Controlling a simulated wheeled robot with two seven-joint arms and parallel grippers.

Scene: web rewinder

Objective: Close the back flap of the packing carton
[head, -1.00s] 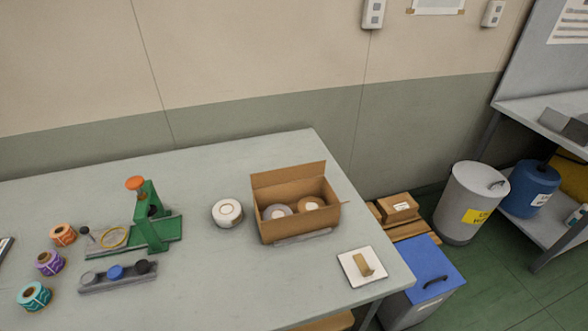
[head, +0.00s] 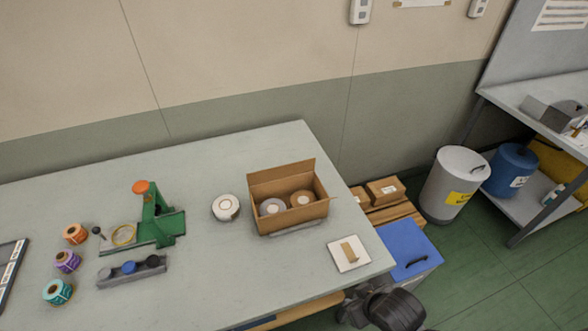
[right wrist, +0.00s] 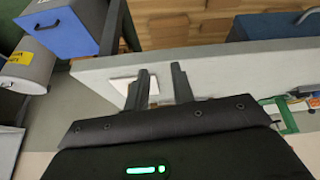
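The open brown packing carton (head: 294,218) stands near the right end of the table. Its back flap (head: 281,174) stands up, tilted a little backward. My right gripper (head: 354,304) is low at the bottom of the head view, beyond the table's front edge and well apart from the carton. In the right wrist view its two fingers (right wrist: 159,76) are spread with nothing between them. The carton cannot be made out in that view. My left gripper is not in view.
A white tile (head: 341,262) with a tan block lies in front of the carton. A white roll (head: 226,207) stands to its left, then a green press (head: 157,220). A blue-lidded bin (head: 409,245) and cartons (head: 384,191) stand right of the table.

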